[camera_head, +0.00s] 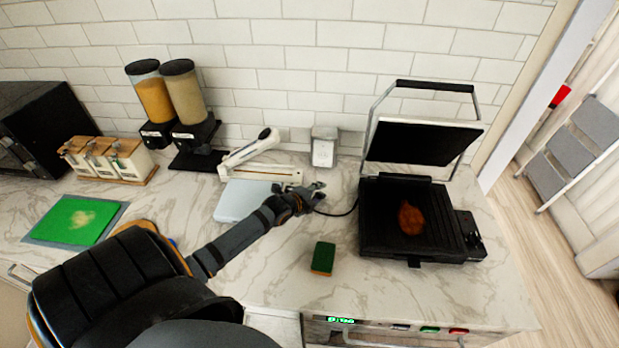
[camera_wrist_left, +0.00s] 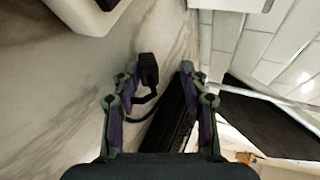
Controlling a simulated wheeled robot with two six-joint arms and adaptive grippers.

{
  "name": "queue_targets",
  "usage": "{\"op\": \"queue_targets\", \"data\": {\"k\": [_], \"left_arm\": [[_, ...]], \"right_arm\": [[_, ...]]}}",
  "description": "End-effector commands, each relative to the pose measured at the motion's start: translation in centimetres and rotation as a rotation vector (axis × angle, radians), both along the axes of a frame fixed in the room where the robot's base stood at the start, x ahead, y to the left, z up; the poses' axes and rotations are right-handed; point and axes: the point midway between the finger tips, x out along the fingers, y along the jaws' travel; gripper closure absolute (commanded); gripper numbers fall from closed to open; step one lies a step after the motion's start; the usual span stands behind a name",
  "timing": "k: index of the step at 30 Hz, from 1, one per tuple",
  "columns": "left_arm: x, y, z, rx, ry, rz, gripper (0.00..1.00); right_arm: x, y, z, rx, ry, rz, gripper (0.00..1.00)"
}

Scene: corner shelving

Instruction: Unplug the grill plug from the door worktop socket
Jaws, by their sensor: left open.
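The grill (camera_head: 405,240) stands open on the right of the worktop in the head view, with a brown piece of food (camera_head: 411,218) on its lower plate. Its black cord (camera_head: 345,211) runs left towards my left gripper (camera_head: 312,193). In the left wrist view the black plug (camera_wrist_left: 148,69) is over the marble worktop between the fingertips of my open left gripper (camera_wrist_left: 159,72), nearer the left finger. In the head view the gripper hides the plug. My right gripper is not in view.
A white lever appliance (camera_head: 260,172) and a pale flat slab (camera_head: 241,203) lie left of the gripper. A green sponge (camera_head: 323,258) lies in front.

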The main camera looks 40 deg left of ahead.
Motion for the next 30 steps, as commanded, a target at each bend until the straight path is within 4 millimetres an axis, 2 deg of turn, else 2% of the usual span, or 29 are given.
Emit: {"op": "queue_targets", "data": {"k": [3, 6, 12, 19, 30], "left_arm": [[-3.0, 0.0, 1.5, 0.012, 0.003, -0.008, 0.56], [-4.9, -0.1, 2.7, 0.013, 0.003, -0.009, 0.56], [-7.1, -0.1, 4.1, 0.012, 0.002, -0.005, 0.56], [-8.1, -0.3, 4.7, 0.003, -0.001, -0.002, 0.56], [-8.1, -0.3, 4.8, 0.000, -0.003, -0.001, 0.56]], "right_arm": [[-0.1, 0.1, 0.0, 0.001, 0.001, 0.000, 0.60], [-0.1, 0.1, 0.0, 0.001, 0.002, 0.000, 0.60], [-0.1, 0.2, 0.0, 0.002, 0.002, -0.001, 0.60], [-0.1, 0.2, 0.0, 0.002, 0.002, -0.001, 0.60], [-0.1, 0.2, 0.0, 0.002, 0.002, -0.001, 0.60]]}}
